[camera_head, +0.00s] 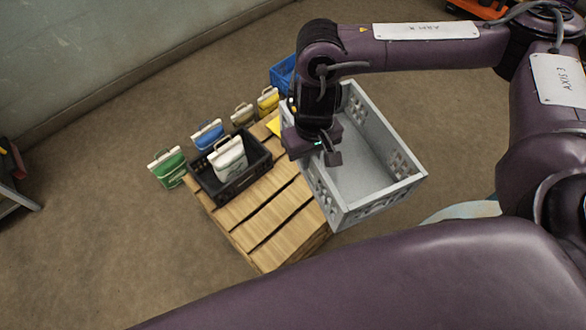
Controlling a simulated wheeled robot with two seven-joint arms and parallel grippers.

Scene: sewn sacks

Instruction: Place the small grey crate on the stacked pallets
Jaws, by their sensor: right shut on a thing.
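The small grey crate (382,195) is held up in the right half of the head view, over the right end of the stacked pallets (265,208). It looks empty and partly covers the pallets. My right gripper (328,156) is shut on the crate's left wall, with one finger showing inside the crate. I cannot tell whether the crate's underside touches the pallets. The pallets' wooden slats show bare in the middle and front. My left gripper is not in view.
A black crate (214,190) with a white sack (228,158) in it stands on the pallets' left part. Green (167,167), blue (208,135), tan (243,115) and yellow (268,101) sacks stand along the back. A blue crate (284,75) is behind.

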